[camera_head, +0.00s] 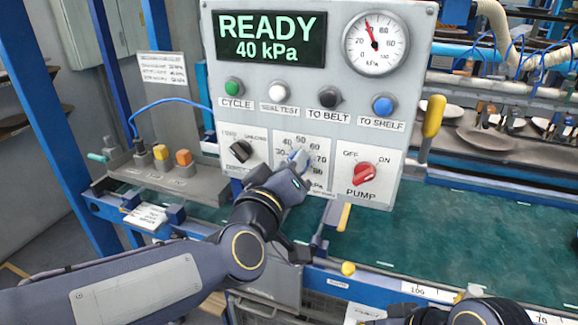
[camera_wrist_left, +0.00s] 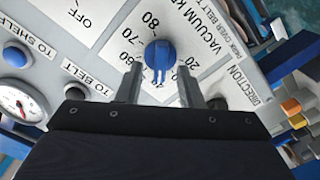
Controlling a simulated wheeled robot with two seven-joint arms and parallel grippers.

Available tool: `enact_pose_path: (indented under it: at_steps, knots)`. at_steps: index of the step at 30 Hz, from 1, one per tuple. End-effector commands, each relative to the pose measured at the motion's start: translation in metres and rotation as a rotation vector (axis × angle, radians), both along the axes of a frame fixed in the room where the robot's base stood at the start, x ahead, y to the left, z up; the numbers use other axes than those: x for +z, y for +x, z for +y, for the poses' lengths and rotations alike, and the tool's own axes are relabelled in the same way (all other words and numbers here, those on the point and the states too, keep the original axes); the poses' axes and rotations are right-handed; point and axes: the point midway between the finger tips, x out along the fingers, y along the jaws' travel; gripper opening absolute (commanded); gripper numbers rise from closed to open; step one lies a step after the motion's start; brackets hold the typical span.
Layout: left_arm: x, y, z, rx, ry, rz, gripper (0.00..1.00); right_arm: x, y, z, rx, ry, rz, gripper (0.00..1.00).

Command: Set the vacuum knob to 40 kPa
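The blue vacuum knob (camera_head: 297,157) sits on a white numbered dial plate low in the middle of the grey panel. In the left wrist view the knob (camera_wrist_left: 158,55) has its ridge pointing down the picture, between the 60 and 20 marks; the exact mark is hard to read. My left gripper (camera_wrist_left: 158,75) is open, its two fingers either side of the knob with gaps showing. In the head view my left wrist covers part of the dial. The display (camera_head: 270,38) reads READY 40 kPa. My right arm shows only at the bottom right edge, its fingers unclear.
The red pump knob (camera_head: 364,174) is right of the dial and a black selector knob (camera_head: 239,152) is left of it. Several buttons line the panel above, under the round gauge (camera_head: 375,44). A yellow handle (camera_head: 434,116) sticks out at the panel's right.

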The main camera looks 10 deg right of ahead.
Motion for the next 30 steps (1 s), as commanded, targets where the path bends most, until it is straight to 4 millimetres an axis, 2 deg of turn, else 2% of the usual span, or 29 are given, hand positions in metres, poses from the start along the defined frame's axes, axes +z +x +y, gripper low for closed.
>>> enact_pose_path:
  at_steps: [4,15,27,30]
  knots:
    - [0.001,-0.011,0.007,-0.001,-0.002,-0.001,0.34,0.000,0.000,0.000,0.000,0.000,0.000,0.34]
    - [0.001,-0.059,0.039,-0.002,-0.002,-0.001,0.34,0.002,0.000,0.000,0.000,0.000,0.000,0.34]
    - [0.000,-0.065,0.043,-0.001,0.000,0.001,0.34,0.002,0.000,0.000,0.000,0.000,0.000,0.34]
    - [-0.001,-0.062,0.052,-0.004,0.004,0.010,0.34,0.003,0.000,0.000,0.000,0.000,0.000,0.34]
